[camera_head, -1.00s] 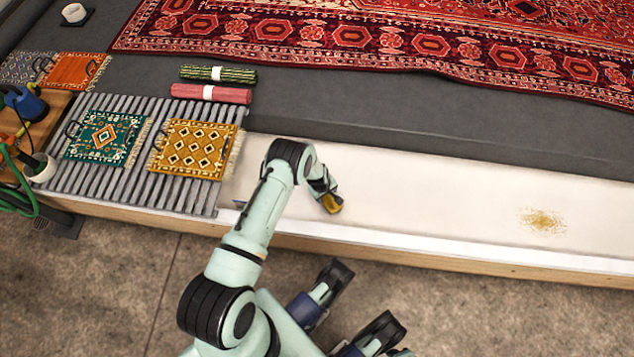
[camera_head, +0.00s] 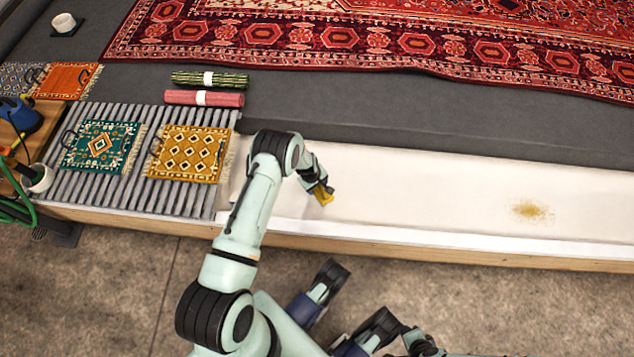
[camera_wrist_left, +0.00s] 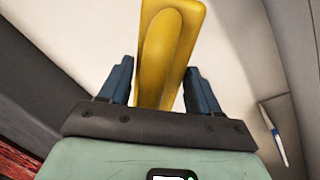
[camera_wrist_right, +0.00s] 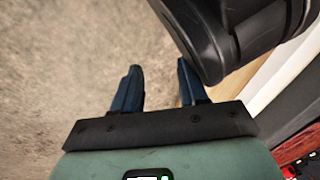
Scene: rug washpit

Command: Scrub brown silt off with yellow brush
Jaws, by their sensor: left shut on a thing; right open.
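The brown silt (camera_head: 532,211) is a speckled patch on the white ledge, toward the right of the head view. My left gripper (camera_head: 318,186) is shut on the yellow brush (camera_head: 323,195) above the white ledge, well to the left of the silt. In the left wrist view the brush (camera_wrist_left: 168,50) sits between the two blue fingers (camera_wrist_left: 158,85); its bristles are hidden. My right gripper shows in the right wrist view (camera_wrist_right: 155,88) with its fingers apart and empty, over the concrete floor.
The white ledge (camera_head: 430,200) is clear between brush and silt. Left of it, a slatted grey rack (camera_head: 135,190) holds a green mat (camera_head: 100,147) and a gold mat (camera_head: 188,153). Rolled mats (camera_head: 204,98) and a big red rug (camera_head: 420,45) lie behind. A white-and-blue item (camera_wrist_left: 272,132) shows in the left wrist view.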

